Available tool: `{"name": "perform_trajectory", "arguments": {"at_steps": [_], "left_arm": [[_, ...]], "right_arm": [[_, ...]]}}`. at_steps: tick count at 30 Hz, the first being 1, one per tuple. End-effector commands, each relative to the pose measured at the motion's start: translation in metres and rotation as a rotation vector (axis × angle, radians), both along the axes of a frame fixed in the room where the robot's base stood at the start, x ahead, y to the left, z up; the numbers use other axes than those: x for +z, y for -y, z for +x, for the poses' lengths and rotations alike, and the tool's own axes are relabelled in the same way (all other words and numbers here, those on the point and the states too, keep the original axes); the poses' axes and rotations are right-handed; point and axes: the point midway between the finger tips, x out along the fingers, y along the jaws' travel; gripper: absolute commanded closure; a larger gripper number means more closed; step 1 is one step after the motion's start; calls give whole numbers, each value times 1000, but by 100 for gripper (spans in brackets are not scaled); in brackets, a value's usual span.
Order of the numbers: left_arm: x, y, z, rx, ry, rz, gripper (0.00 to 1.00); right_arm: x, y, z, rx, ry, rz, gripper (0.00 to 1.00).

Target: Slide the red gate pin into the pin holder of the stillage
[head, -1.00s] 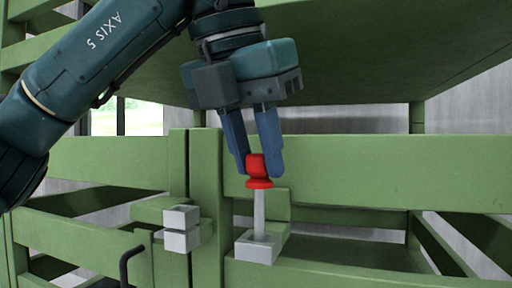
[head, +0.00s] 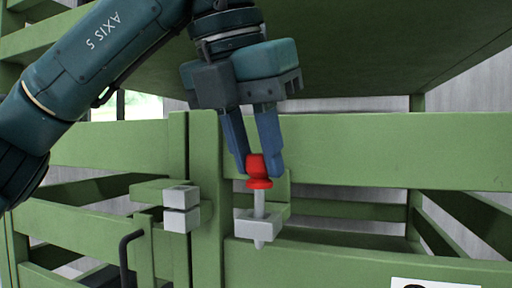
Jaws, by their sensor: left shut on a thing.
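My left gripper (head: 259,168) is shut on the red head of the gate pin (head: 258,168). The pin hangs upright with its grey shaft (head: 259,203) pointing down. The shaft meets the light grey pin holder (head: 244,224) on the green stillage (head: 350,150), right of the upright posts. A short grey tip shows just below the holder, so the shaft appears to pass through it. The red head is a little above the holder, with bare shaft between them. The hole itself is hidden. My right gripper is not in view.
A second pair of light grey blocks (head: 181,208) sits to the left, across the green posts (head: 203,190). A dark bent rod (head: 126,255) stands at lower left. A green panel (head: 370,60) overhangs the gripper. A white sign (head: 434,284) shows at the lower right edge.

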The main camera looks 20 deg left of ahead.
Motion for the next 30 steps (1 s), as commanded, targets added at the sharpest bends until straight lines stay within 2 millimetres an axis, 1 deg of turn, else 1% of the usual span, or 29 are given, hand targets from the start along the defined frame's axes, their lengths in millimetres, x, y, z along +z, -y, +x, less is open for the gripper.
{"name": "perform_trajectory", "arguments": {"at_steps": [11, 30], "left_arm": [[-10, 0, 0, 0, 1, 0, 98], [-26, 0, 0, 1, 1, -2, 98]], "right_arm": [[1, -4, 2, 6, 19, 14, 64], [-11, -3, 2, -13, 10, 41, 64]]}}
